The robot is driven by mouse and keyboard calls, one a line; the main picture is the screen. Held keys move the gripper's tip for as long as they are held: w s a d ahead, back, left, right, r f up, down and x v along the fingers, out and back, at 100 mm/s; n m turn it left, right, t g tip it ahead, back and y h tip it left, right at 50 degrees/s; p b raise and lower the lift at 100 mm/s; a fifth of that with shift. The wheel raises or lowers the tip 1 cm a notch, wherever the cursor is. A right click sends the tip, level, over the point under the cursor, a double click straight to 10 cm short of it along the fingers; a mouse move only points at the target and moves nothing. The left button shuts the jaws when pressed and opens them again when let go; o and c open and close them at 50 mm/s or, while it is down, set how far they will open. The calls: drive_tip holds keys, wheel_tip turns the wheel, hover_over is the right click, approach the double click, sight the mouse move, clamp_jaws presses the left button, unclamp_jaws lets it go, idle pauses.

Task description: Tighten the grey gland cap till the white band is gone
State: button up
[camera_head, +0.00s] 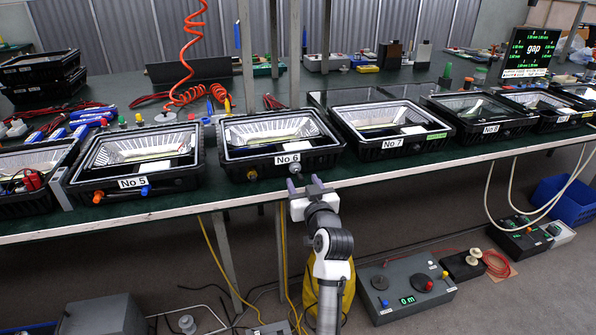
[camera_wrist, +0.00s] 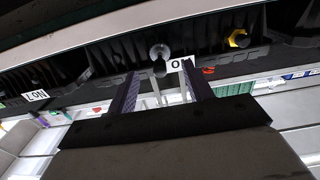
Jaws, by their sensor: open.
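The No 6 floodlight housing (camera_head: 283,140) stands at the bench's front edge. Its grey gland cap (camera_head: 295,168) is on the front face, right of a yellowish gland (camera_head: 252,174). My gripper (camera_head: 305,184) is open and empty, just in front of and below the grey cap. In the wrist view, which is turned over, the grey cap (camera_wrist: 160,51) lies beyond the fingertips of my gripper (camera_wrist: 160,78), roughly in line with the gap between them. The yellow gland (camera_wrist: 239,39) is to the right there. I cannot make out a white band.
The No 5 housing (camera_head: 135,155) and No 7 housing (camera_head: 390,125) flank No 6 on the bench (camera_head: 225,195). An orange coiled hose (camera_head: 185,60) hangs behind. A grey control box (camera_head: 405,290) is on the floor, and a gap screen (camera_head: 535,50) stands at the back right.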

sight(299, 175)
drive_tip(key=shift+x, duration=2.75)
drive_tip(key=c, duration=1)
drive_tip(key=shift+p, duration=0.35)
